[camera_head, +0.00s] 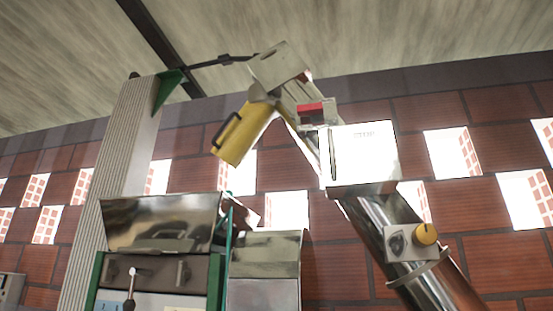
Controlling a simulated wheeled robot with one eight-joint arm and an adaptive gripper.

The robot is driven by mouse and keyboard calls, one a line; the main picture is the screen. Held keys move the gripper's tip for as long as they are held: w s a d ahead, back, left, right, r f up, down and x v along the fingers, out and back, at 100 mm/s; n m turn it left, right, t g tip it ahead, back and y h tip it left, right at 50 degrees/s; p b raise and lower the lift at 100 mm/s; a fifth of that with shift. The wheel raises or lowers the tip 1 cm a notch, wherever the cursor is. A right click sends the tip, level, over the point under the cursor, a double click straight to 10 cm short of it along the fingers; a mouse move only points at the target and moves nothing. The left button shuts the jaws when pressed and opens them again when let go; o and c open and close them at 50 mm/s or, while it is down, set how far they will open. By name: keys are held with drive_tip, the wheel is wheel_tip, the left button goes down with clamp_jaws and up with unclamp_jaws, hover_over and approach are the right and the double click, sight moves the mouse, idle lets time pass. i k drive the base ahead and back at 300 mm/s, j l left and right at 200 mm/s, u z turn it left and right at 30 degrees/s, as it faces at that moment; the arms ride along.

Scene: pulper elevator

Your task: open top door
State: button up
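The pulper elevator's metal tube (432,268) slants up from the lower right to a white box (362,155) and on to a grey head (279,66) near the ceiling. Below the head a yellow part (244,134) hangs tilted, with a black bar handle (226,131) on its left side. It looks like a door or cover, but I cannot tell for certain that it is the top door, or whether it is shut. My gripper is not in view, and nothing is seen touching the yellow part.
A metal hopper (160,222) on a green-framed machine stands at lower left, beside a ribbed pillar (112,180). A second metal box (264,262) stands to its right. A dark rod (208,62) links the pillar's green bracket (168,88) to the head. A brick wall (440,102) is behind.

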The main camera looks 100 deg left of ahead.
sight(362, 153)
drive_tip(key=u, duration=2.95)
